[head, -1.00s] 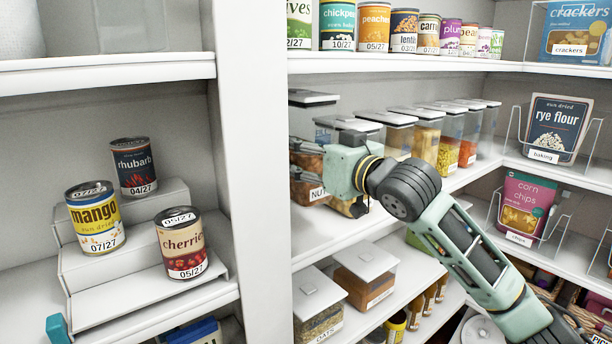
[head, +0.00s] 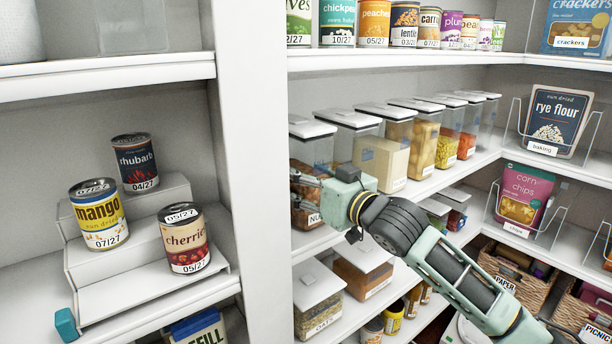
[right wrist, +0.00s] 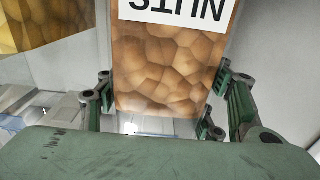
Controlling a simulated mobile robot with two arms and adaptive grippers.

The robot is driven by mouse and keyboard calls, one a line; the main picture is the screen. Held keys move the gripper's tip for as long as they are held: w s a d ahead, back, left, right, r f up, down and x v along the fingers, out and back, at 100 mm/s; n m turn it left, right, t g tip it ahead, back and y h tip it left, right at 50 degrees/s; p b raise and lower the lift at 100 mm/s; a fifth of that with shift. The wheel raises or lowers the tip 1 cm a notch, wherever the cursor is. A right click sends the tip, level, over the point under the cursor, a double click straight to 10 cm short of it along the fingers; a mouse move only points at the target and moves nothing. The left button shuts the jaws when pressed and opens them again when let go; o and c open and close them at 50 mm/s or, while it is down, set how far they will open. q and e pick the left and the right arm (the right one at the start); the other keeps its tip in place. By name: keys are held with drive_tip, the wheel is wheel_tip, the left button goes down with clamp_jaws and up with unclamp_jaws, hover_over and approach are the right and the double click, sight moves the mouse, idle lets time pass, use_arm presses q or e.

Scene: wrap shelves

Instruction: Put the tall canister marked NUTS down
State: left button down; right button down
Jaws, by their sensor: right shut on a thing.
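The tall clear canister marked NUTS (head: 311,151) has a pale lid and brown nuts in its lower part. It is upright at the left end of the canister row in the head view. My right gripper (head: 308,192) is shut on it, low on its body, and hides part of the label. In the right wrist view the canister (right wrist: 160,75) fills the space between the fingers, with its label upside down. I cannot tell whether its base touches the shelf (head: 322,240). My left gripper is not in view.
A canister with a pale block (head: 380,160) and several others stand right of NUTS, close by. The white post (head: 250,150) is just left. The OATS box (head: 320,300) is on the shelf below. Cans (head: 375,22) line the shelf above.

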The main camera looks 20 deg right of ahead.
drive_tip(key=shift+r, duration=0.25)
drive_tip(key=c, duration=0.9)
unclamp_jaws()
drive_tip(key=shift+f, duration=0.35)
drive_tip(key=o, duration=0.4)
drive_tip(key=shift+s, duration=0.1)
drive_tip(key=shift+r, duration=0.15)
drive_tip(key=shift+b+v, duration=2.1)
drive_tip(key=shift+v, duration=3.85)
